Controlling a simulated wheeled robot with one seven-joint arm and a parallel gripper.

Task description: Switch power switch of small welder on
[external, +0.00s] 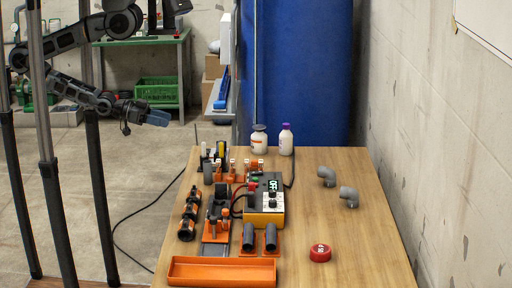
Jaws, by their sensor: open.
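The small welder (264,203) is a yellow and dark box on the wooden table, with a pale front panel and knobs. A small green-lit display on it appears to read OFF. A red part (252,187) shows at its upper left; I cannot tell for sure which part is the power switch. My gripper (157,119) is at the upper left, off the table and well away from the welder. It is open, and nothing shows between its fingers. Its fingertips are too small to make out in detail.
Orange fixtures with black pipe pieces (270,238) stand close to the welder. An orange tray (222,271) lies at the near edge. Two bottles (286,140) stand at the back. Grey elbows (349,196) and a red tape roll (320,253) lie right. Nearby table is clear there.

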